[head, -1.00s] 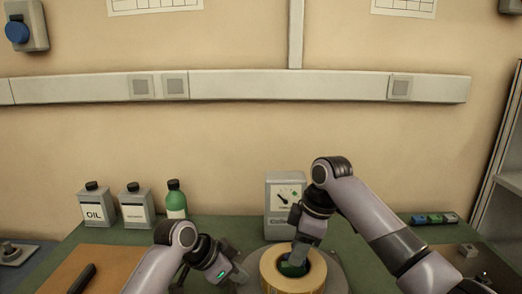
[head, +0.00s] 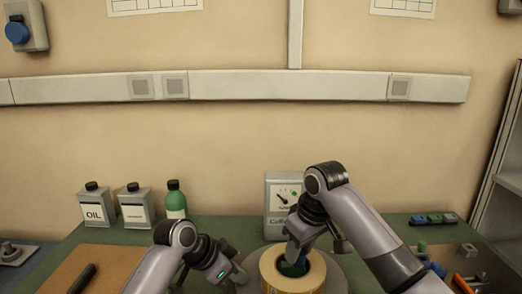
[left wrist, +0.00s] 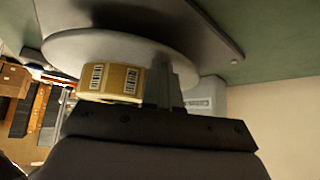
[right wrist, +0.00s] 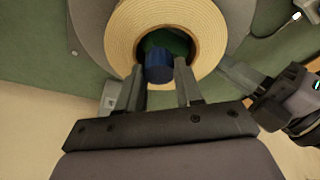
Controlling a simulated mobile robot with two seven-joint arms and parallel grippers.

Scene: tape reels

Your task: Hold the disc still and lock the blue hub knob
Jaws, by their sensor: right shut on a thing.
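The grey disc (left wrist: 75,47) lies flat on its base with a tan roll of labelled tape (head: 268,272) on it. The blue hub knob (right wrist: 159,70) stands in the roll's dark hole, with a green part beside it. My right gripper (right wrist: 160,72) reaches down into the hole with its fingers on either side of the knob, shut on it. It also shows over the roll in the head view (head: 292,254). My left gripper (head: 240,275) is at the disc's left edge, its fingers close together; whether they touch the disc is unclear.
An oil can (head: 96,207), a second can (head: 136,208) and a green bottle (head: 175,200) stand at the back left. Small coloured blocks (head: 434,219) lie at the right.

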